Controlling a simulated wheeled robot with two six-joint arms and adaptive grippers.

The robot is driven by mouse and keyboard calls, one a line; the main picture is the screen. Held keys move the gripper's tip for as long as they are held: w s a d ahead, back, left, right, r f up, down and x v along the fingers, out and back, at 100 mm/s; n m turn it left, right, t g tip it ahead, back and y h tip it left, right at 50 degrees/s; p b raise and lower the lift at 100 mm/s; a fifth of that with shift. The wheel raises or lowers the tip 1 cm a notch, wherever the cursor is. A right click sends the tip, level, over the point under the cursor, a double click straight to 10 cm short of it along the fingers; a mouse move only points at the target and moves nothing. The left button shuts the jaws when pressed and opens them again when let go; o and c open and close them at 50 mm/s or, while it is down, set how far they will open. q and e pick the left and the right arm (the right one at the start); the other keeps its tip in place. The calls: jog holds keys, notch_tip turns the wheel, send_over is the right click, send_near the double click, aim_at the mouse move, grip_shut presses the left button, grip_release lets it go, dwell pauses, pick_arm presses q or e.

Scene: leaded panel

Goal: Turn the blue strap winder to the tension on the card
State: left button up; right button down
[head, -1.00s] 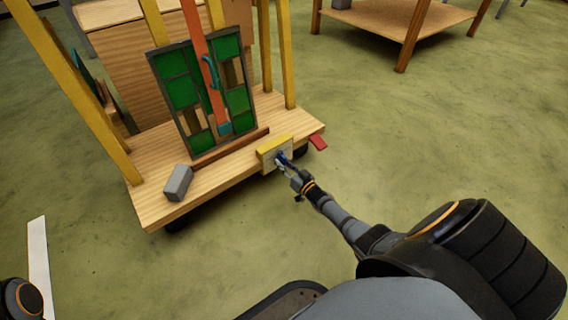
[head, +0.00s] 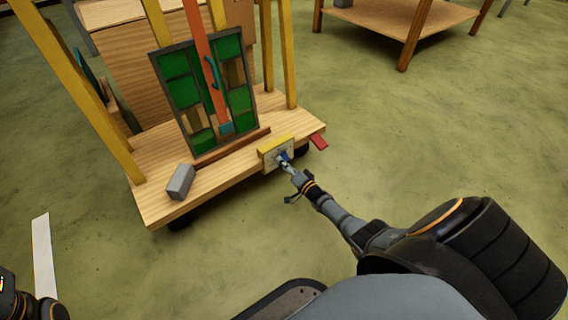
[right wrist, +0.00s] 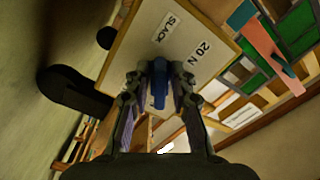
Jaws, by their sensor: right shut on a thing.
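The blue strap winder (head: 285,156) sits on a pale plate with a yellow top (head: 277,153) at the front edge of the wooden cart. In the right wrist view the winder (right wrist: 158,85) is between the fingers of my right gripper (right wrist: 160,80), which is shut on it. That plate carries a SLACK label (right wrist: 166,28) and a 20 N label (right wrist: 199,52). An orange strap (head: 205,65) runs down over the green leaded panel (head: 181,92). A small white label (right wrist: 243,115) shows in the wrist view; its text is unreadable.
The wooden cart (head: 158,205) has yellow posts and carries a grey block (head: 180,181). A red tab (head: 319,141) sticks out at its right front. A wooden table (head: 386,24) stands at the back right. Floor on the right is clear. Part of my left arm shows at bottom left.

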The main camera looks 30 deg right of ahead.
jog(key=shift+m, duration=0.3)
jog(key=c, duration=1.4)
grip_release()
jog(key=s, duration=1.2)
jog(key=shift+d, duration=0.45)
